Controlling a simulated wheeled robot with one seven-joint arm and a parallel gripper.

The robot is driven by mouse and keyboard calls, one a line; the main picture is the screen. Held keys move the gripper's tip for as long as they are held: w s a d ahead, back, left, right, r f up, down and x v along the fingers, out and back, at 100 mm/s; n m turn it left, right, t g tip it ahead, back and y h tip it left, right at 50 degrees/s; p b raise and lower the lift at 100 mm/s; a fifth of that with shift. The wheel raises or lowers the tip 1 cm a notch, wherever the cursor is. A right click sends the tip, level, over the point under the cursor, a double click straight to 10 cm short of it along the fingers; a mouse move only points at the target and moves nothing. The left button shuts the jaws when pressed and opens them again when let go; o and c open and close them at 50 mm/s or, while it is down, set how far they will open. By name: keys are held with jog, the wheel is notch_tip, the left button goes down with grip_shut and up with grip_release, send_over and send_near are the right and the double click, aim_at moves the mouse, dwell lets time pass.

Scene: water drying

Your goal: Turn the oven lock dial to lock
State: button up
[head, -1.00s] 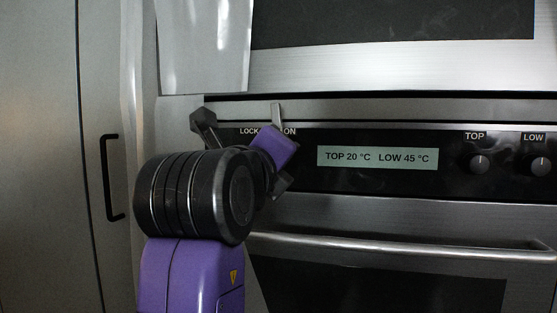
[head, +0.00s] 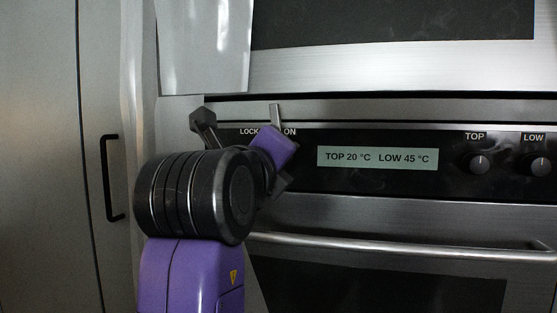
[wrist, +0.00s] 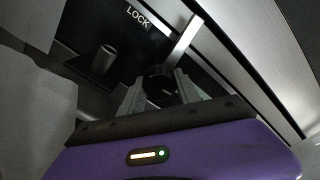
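The oven's control panel (head: 315,185) faces me, with a LOCK label (head: 250,131) at its upper left and an ON label to the right of it. My purple gripper (head: 272,165) is at the panel just below these labels and hides the lock dial in the head view. In the wrist view, a dark round dial (wrist: 159,87) lies between the two grey fingers of my gripper (wrist: 160,95). The fingers stand apart on either side of it; whether they press on it is unclear. A pale metal strip (wrist: 184,42) rises beside the dial. The dial's setting is hard to read.
The display (head: 378,157) reads TOP 20 °C and LOW 45 °C. The TOP knob (head: 479,164) and LOW knob (head: 541,166) are to the right. A long oven handle (head: 400,246) runs below the panel. A cabinet with a black handle (head: 108,178) stands at left.

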jog(key=o, duration=0.3)
jog(key=shift+a+r, duration=0.25)
jog(key=shift+a, duration=0.15)
jog(key=shift+o, duration=0.4)
jog(key=shift+d+f, duration=0.1)
jog(key=shift+d, duration=0.05)
jog(key=v, duration=0.7)
jog(key=shift+s+p, duration=0.4)
